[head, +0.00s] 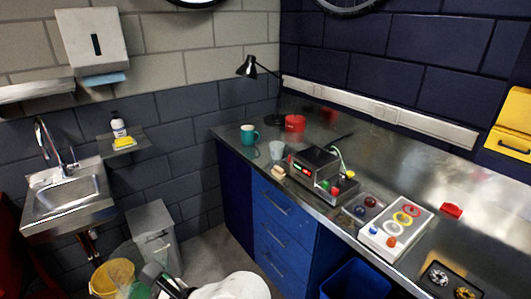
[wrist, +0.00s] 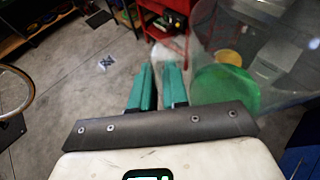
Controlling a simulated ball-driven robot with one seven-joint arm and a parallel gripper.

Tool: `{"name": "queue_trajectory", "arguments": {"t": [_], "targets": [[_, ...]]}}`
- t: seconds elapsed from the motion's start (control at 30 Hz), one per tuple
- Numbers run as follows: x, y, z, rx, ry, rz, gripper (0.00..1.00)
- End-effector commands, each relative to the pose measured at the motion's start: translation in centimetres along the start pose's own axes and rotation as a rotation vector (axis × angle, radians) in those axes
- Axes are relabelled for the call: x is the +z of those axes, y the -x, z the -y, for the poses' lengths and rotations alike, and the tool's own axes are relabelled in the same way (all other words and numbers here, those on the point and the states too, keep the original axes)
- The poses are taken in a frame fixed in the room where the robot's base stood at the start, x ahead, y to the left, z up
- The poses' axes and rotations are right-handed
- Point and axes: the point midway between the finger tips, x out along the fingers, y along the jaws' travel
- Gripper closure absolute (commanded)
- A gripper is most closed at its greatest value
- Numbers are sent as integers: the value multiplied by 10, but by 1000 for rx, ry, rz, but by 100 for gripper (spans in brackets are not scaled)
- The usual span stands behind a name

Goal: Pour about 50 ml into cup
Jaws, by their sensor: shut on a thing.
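A clear jug (wrist: 285,50) with green liquid (wrist: 225,90) in it fills the right of the wrist view. My gripper (wrist: 160,68) has its two teal fingers shut on the jug's pale, see-through handle. In the head view my gripper and the jug (head: 137,290) show at the bottom left, partly cut off, low and far from the counter. A pale, see-through cup (head: 277,150) stands on the counter near its front left edge. A teal mug (head: 248,134) with a handle stands behind it to the left. I cannot see inside either one.
The steel counter (head: 340,160) also holds a red pot (head: 294,123), a black lamp (head: 262,72), an electric device (head: 315,168) and a tray of coloured rings (head: 395,230). A sink (head: 68,197), grey bin (head: 155,240) and yellow bucket (head: 112,278) are at left.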

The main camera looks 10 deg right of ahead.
Motion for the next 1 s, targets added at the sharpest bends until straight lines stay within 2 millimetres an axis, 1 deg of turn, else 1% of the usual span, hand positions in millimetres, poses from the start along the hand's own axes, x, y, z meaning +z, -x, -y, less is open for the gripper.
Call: {"name": "queue_trajectory", "arguments": {"t": [0.03, 0.33, 0.47, 0.57, 0.67, 0.77, 0.87, 0.97, 1.0], "targets": [[6, 2, 1, -1, 4, 3, 100], [29, 11, 2, -1, 3, 3, 100], [33, 14, 2, -1, 3, 2, 100], [32, 14, 3, -5, 0, 1, 100], [22, 17, 9, -25, -13, -2, 100], [4, 22, 22, -66, -36, -5, 100], [-23, 32, 38, -128, -71, -10, 100], [-57, 46, 57, -206, -112, -14, 100], [-72, 52, 65, -242, -129, -17, 100]]}}
